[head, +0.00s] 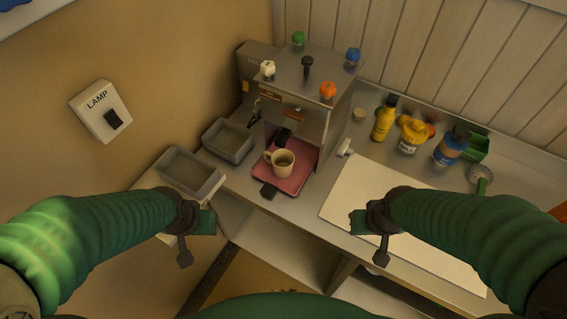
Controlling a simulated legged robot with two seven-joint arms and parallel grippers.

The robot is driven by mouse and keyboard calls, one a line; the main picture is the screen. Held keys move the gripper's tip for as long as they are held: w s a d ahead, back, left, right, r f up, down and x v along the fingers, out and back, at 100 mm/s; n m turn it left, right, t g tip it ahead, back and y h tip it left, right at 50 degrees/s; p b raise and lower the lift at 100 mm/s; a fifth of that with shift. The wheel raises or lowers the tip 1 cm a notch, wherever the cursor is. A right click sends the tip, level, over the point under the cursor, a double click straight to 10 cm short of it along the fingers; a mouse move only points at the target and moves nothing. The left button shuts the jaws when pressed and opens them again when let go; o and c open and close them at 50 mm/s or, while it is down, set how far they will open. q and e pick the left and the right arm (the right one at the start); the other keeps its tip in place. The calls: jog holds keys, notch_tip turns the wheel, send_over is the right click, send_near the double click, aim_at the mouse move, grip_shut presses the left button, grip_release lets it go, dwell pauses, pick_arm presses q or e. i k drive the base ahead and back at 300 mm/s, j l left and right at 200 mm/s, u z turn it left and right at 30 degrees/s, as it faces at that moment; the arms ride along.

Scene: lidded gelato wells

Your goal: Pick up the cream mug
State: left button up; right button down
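The cream mug (283,164) stands upright on the pink tray (300,178) of a grey machine (307,85). It looks dark inside, and its handle points left. My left gripper (195,232) is in front and to the left of the mug, well apart from it, over the front of the counter. My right gripper (371,232) is in front and to the right, over the white board's near left part. Neither gripper touches the mug. I see nothing held in either, but the finger gaps do not show clearly.
Grey bins (190,172) stand left of the machine. Coloured knobs top the machine. A white board (400,215) lies on the counter at right. Behind it stand a yellow bottle (384,119), a yellow-topped jar (411,137) and a blue jar (450,147). A lamp switch (101,110) is on the wall.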

aim_at(282, 161)
jog(key=i+j+u, duration=0.15)
jog(key=u, duration=0.2)
jog(key=i+u, duration=0.15)
jog(key=u, duration=0.25)
jog(key=i+j+u, duration=0.1)
jog(key=u, duration=0.25)
